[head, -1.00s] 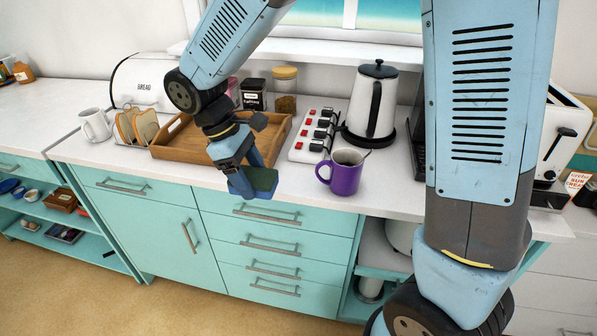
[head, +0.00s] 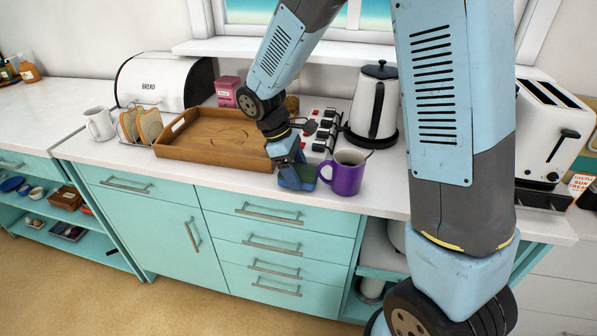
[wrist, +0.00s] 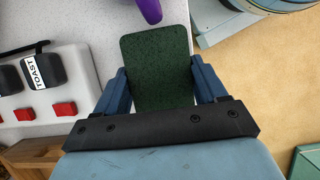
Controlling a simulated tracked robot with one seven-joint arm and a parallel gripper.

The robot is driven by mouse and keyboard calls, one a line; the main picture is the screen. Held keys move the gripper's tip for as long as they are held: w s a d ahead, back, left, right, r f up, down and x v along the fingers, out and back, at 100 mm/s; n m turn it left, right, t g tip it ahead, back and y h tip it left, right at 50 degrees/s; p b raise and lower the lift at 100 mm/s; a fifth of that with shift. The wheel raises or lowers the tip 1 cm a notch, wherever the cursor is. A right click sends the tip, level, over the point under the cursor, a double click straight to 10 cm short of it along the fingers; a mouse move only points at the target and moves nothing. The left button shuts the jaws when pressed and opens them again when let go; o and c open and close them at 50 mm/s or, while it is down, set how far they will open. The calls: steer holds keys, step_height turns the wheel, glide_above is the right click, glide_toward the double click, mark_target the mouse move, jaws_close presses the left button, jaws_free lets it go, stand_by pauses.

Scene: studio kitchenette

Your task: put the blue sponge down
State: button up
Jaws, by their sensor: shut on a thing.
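The blue sponge (head: 298,184) is in my gripper, just left of the purple mug (head: 345,172) and near the counter's front edge. In the wrist view its dark green scouring face (wrist: 157,66) is toward the camera. My gripper (head: 292,174) points down and is shut on the sponge, with a blue finger on each side of it in the wrist view (wrist: 158,84). I cannot tell whether the sponge touches the white counter (head: 225,177) or hangs just above it.
A wooden tray (head: 190,151) lies to the left. A power strip with red switches (head: 321,142) and a white kettle (head: 373,105) stand behind. The purple mug is very close on the right. Bare counter runs along the front, left of my gripper.

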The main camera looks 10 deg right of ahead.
steer(key=shift+w+d+f, duration=0.25)
steer(key=shift+d+f, duration=0.05)
steer(key=shift+f, duration=0.15)
steer(key=o, duration=0.9)
steer(key=shift+o, duration=0.2)
steer(key=v, duration=1.2)
step_height(320, 180, up, 5)
steer(key=m+t+y, duration=0.1)
steer(key=m, duration=0.2)
glide_above(306, 171)
steer(key=s+d+r+m+t+y, duration=0.2)
steer(key=s+d+r+m, duration=0.25)
steer(key=d, duration=0.25)
steer(key=s+d+r+m+t, duration=0.1)
steer(key=s+d+m+t, duration=0.1)
steer(key=s, duration=0.4)
steer(key=s+d+r+m+t+y, duration=0.1)
steer(key=s+d+m+t, duration=0.1)
steer(key=s+d+m, duration=0.2)
steer(key=shift+s+d+r, duration=0.3)
steer(key=shift+s+d, duration=0.6)
steer(key=shift+s, duration=0.05)
